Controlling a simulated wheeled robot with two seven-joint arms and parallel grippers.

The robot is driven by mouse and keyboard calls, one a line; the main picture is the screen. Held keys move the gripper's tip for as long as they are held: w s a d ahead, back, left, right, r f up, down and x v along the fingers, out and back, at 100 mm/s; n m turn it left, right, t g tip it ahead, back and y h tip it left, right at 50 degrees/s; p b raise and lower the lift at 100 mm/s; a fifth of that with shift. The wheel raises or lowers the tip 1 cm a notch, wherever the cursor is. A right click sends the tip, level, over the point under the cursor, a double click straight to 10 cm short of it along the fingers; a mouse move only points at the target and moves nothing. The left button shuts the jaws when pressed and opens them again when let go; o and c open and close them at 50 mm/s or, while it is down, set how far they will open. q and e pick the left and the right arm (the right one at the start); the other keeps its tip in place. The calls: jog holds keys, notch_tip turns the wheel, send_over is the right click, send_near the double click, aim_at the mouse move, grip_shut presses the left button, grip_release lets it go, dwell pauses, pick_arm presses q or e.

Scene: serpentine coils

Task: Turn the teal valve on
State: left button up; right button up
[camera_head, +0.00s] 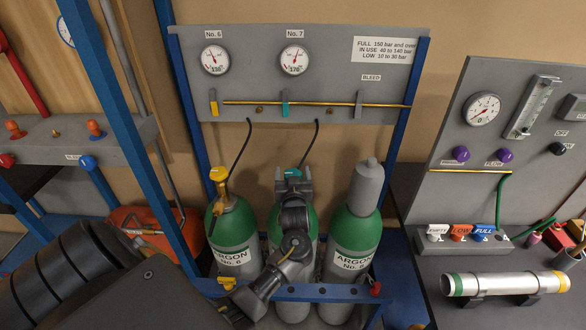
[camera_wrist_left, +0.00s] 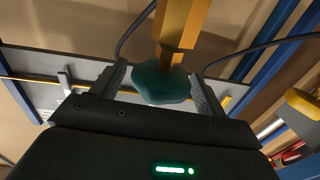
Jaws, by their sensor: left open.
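A teal valve knob (camera_head: 292,172) sits on top of the middle green-and-grey gas cylinder (camera_head: 310,225). My left gripper (camera_head: 293,186) is at this knob and hides most of the valve under it. In the left wrist view the teal knob (camera_wrist_left: 161,83), on a brass stem (camera_wrist_left: 182,22), is between the two fingers of my open left gripper (camera_wrist_left: 158,92). I cannot tell whether either finger touches it. A second teal handle (camera_head: 285,110) is on the panel below the No. 7 gauge (camera_head: 293,60). My right gripper is not in view.
The No. 6 argon cylinder (camera_head: 232,240) with a yellow-knobbed valve (camera_head: 218,174) stands left. A grey-capped argon cylinder (camera_head: 356,230) stands right. A blue rail (camera_head: 320,292) crosses in front of them. Black hoses (camera_head: 241,148) hang from the panel (camera_head: 330,110). A blue post (camera_head: 125,120) is left.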

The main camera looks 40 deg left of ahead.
pick_arm(q)
jog(key=shift+x, duration=0.8)
jog(key=shift+c, duration=0.4)
jog(key=c, duration=0.9)
jog(key=shift+d, duration=0.1)
jog(key=shift+n+g+y, duration=0.3)
jog(key=shift+y, duration=0.1)
jog(key=shift+s+f+n+g+y+b, duration=0.15)
jog(key=shift+n+g+y+b, duration=0.55)
jog(key=shift+n+g+y, duration=0.4)
jog(key=n+g+y+b, duration=0.1)
jog(key=n+g+b, duration=0.1)
jog(key=g+b, duration=0.1)
jog(key=n+g+y+b, duration=0.1)
jog(key=n+g+b, duration=0.1)
jog(key=g+b, duration=0.2)
jog(key=s+n+g+y+b, duration=0.1)
jog(key=n+g+b, duration=0.2)
jog(key=b, duration=0.3)
jog(key=shift+a+f+g, duration=0.15)
jog(key=shift+a+g, duration=0.1)
jog(key=shift+g, duration=0.35)
jog(key=shift+r+n+g+b, duration=0.3)
jog(key=shift+n+g+b, duration=0.25)
jog(key=shift+b, duration=0.4)
